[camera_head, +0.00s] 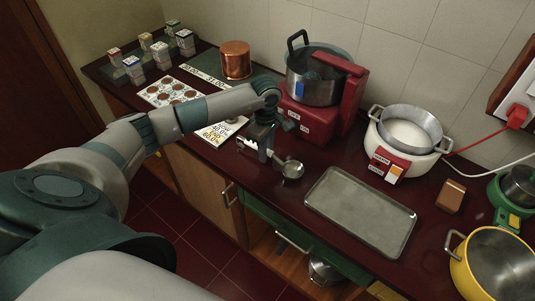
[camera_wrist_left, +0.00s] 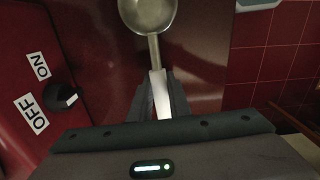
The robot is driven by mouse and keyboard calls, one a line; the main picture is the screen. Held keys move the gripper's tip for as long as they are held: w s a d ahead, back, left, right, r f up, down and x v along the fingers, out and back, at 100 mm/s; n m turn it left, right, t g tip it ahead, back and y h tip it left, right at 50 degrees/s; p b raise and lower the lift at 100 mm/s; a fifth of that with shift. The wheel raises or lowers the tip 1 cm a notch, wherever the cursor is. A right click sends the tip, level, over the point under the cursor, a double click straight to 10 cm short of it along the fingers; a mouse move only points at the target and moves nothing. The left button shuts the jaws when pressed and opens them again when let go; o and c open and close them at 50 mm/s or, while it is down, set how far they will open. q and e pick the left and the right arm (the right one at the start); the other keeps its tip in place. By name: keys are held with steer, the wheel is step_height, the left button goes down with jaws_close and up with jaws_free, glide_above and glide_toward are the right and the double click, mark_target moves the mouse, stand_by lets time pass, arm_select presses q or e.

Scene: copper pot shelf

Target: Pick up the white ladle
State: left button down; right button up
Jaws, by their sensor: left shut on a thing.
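The ladle (camera_head: 291,169) has a metal bowl and a white handle. In the head view it is over the counter, left of the grey tray. My left gripper (camera_head: 264,151) is shut on the white handle. In the left wrist view the ladle bowl (camera_wrist_left: 147,14) shows at the top, and the white handle (camera_wrist_left: 160,95) runs between the two fingers of my left gripper (camera_wrist_left: 160,100). I cannot tell whether the ladle touches the counter. My right gripper is not in view.
A red appliance (camera_head: 306,118) with a pot (camera_head: 314,84) stands just behind my gripper. A grey tray (camera_head: 361,213) lies to the right. A white cooker (camera_head: 402,150), a yellow pot (camera_head: 492,266) and a copper pot (camera_head: 236,59) also stand on the counter.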

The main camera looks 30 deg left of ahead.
mark_target(269, 150)
arm_select(q)
steer(key=shift+r, duration=0.1)
steer(key=shift+r+b, duration=0.4)
steer(key=shift+b, duration=0.05)
steer(key=r, duration=0.1)
steer(key=r+b, duration=0.2)
steer(key=shift+w+d+r, duration=0.1)
steer(key=shift+w+d, duration=0.15)
steer(key=shift+d, duration=0.15)
steer(key=w+d+r+b, duration=0.4)
steer(key=d+r, duration=0.2)
steer(key=d, duration=0.3)
steer(key=shift+w+d+r+b, duration=0.3)
steer(key=shift+w+r+b, duration=0.05)
steer(key=shift+w+r, duration=0.05)
stand_by(1.0)
